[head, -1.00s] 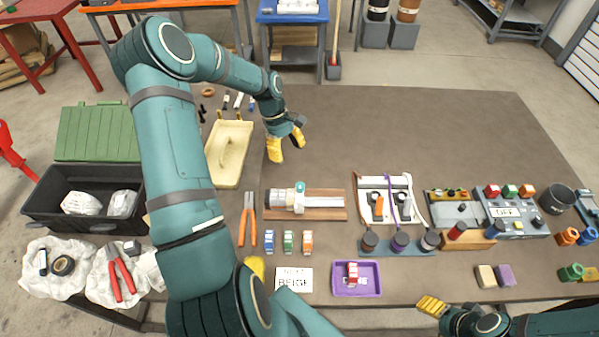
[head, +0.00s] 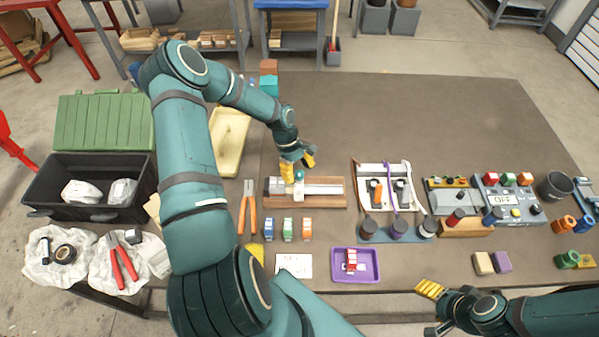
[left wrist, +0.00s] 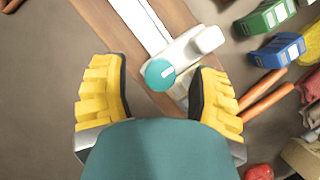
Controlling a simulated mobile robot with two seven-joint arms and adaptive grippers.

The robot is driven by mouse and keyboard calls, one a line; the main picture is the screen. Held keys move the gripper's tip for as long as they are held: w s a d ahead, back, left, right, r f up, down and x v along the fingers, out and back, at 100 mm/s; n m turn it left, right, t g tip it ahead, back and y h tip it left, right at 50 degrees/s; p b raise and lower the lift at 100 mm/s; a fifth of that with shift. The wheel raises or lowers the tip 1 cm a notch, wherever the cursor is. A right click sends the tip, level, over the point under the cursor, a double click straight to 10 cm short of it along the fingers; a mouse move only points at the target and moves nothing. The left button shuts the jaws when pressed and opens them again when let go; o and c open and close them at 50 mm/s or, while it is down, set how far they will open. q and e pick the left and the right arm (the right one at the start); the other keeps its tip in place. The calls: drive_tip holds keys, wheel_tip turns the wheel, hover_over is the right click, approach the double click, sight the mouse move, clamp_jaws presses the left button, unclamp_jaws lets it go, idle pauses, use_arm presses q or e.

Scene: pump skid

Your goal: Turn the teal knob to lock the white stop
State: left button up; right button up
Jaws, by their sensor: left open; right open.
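The teal knob (left wrist: 160,73) sits on the white stop (left wrist: 197,46) in the left wrist view, with a pale mark on its round top. In the head view the knob (head: 299,175) is small and partly hidden by my left gripper. The stop rides on a pale rail (head: 322,186) fixed to a brown wooden board (head: 335,203). My left gripper (left wrist: 158,88) is open, with its yellow fingers on either side of the knob and no clear contact. In the head view my left gripper (head: 298,166) is over the rail. My right gripper (head: 432,306) is open at the front edge.
Orange-handled pliers (head: 248,205) lie left of the board. Several small coloured blocks (head: 287,228) stand in front of it, near a purple tray (head: 371,264). A white tray (head: 407,190) with tools lies to the right.

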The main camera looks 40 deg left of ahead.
use_arm(q)
drive_tip(key=shift+d+f, duration=0.15)
drive_tip(key=shift+f, duration=0.2)
drive_tip(key=shift+o, duration=0.2)
clamp_jaws()
